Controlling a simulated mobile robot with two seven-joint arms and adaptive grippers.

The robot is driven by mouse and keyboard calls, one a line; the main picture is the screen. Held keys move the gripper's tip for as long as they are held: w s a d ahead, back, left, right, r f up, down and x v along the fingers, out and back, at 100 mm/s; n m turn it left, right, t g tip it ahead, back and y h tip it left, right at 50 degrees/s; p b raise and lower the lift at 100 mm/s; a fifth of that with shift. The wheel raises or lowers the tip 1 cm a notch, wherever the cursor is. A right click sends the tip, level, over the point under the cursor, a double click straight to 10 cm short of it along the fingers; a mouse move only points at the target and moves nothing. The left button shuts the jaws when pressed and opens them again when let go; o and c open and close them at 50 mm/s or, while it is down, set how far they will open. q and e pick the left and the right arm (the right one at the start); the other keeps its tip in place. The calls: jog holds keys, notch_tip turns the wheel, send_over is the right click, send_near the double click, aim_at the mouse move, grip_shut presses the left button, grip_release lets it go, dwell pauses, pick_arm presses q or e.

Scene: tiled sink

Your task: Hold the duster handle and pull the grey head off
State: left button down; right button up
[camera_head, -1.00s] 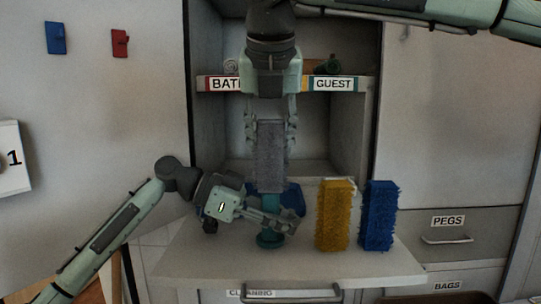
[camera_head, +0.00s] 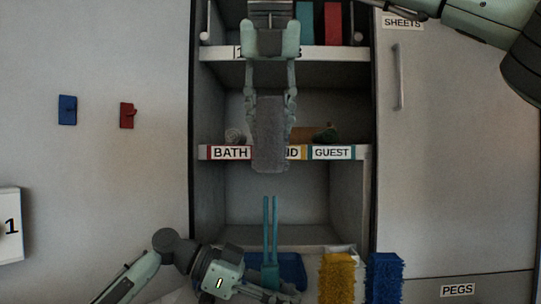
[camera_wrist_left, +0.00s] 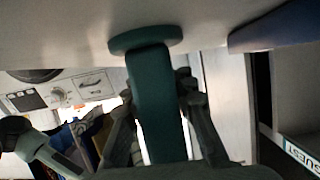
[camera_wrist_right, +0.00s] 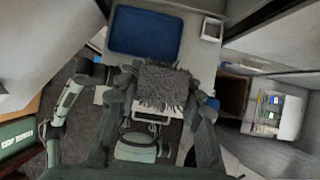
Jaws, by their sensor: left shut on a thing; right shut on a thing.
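The grey duster head (camera_head: 269,140) hangs upright between the fingers of my right gripper (camera_head: 269,106), which is shut on it. It also shows in the right wrist view (camera_wrist_right: 163,84). The teal duster handle (camera_head: 270,235) stands upright below, its two thin prongs bare and pointing up. A clear gap separates the prong tips from the head. My left gripper (camera_head: 284,291) is shut on the handle low down, near the bottom edge of the head view. The left wrist view shows the handle (camera_wrist_left: 155,100) between the fingers, with its round base.
A yellow duster (camera_head: 337,278) and a blue duster (camera_head: 384,278) stand to the right of the handle. A blue tray-like thing (camera_head: 292,268) lies behind it. An open shelf with a BATH label (camera_head: 230,153) is behind the grey head.

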jog(key=shift+r, duration=1)
pick_arm(q)
jog(key=c, duration=1.2)
grip_release()
jog(key=v, duration=1.2)
